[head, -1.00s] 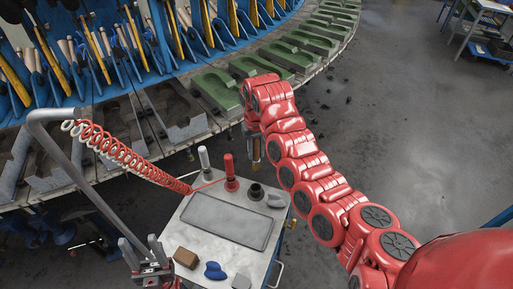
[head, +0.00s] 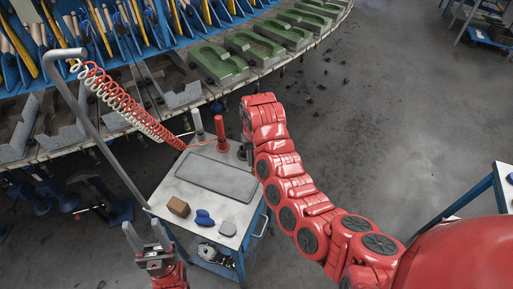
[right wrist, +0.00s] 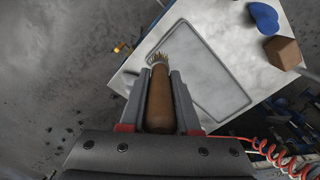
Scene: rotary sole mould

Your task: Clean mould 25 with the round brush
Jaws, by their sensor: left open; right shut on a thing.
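The round brush (right wrist: 160,105) has a brown handle and fanned bristles at its tip. In the right wrist view my right gripper (right wrist: 162,78) is shut on its handle, bristles pointing away from the gripper. In the head view the brush and right gripper are hidden behind my red arm near the cart's far right corner. My left gripper (head: 145,232) is open and empty left of the cart's near edge. Green moulds (head: 218,62) and grey moulds (head: 168,80) lie along the rotary table's rim (head: 205,100). No numbers are readable, so I cannot tell which is mould 25.
The cart (head: 165,190) carries a grey tray (head: 215,178), brown block (head: 178,207), blue piece (head: 204,218), grey piece (head: 228,228) and red canister (head: 221,135). A coiled red hose (head: 115,100) hangs beside a bent grey pole. A blue-framed table (head: 478,192) stands right.

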